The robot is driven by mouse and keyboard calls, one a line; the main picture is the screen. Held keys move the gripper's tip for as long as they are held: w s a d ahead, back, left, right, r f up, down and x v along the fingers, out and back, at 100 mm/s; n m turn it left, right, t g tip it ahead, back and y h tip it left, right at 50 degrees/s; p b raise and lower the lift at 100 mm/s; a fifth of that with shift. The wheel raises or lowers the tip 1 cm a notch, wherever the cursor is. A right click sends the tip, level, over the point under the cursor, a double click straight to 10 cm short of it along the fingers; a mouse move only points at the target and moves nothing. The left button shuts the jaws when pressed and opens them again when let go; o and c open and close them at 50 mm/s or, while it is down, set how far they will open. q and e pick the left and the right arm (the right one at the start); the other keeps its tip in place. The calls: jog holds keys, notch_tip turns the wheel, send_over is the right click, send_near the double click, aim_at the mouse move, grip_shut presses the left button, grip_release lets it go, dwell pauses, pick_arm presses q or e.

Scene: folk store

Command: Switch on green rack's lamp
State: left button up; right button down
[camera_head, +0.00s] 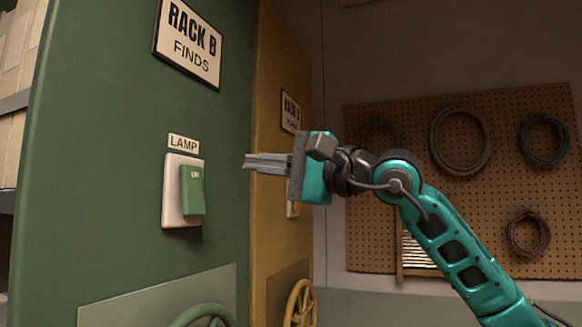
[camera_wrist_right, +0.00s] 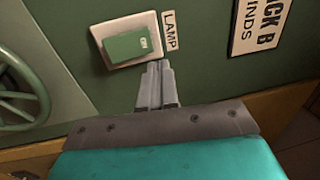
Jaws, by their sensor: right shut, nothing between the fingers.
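The green rack (camera_head: 110,110) fills the left of the head view and carries a sign (camera_head: 188,40) reading "RACK B FINDS". Its lamp switch is a green rocker (camera_head: 193,190) on a white plate (camera_head: 172,200), under a "LAMP" label (camera_head: 183,143). The rocker also shows in the right wrist view (camera_wrist_right: 125,46), just beyond my fingertips and a little to the left. My right gripper (camera_head: 247,161) is shut and empty, to the right of the switch and slightly above it in the head view, apart from it. My left gripper is out of view.
A yellow rack (camera_head: 275,120) with its own sign (camera_head: 290,111) and handwheel (camera_head: 300,305) stands behind the green one. A green handwheel (camera_head: 203,315) is below the switch. A pegboard (camera_head: 400,120) with several coils hangs on the back wall.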

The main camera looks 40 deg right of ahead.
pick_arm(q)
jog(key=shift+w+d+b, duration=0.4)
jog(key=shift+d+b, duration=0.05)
pick_arm(e)
jog(key=s, duration=0.1)
jog(key=s+d, duration=0.1)
jog(key=s, duration=0.2)
jog(key=shift+d+r, duration=0.35)
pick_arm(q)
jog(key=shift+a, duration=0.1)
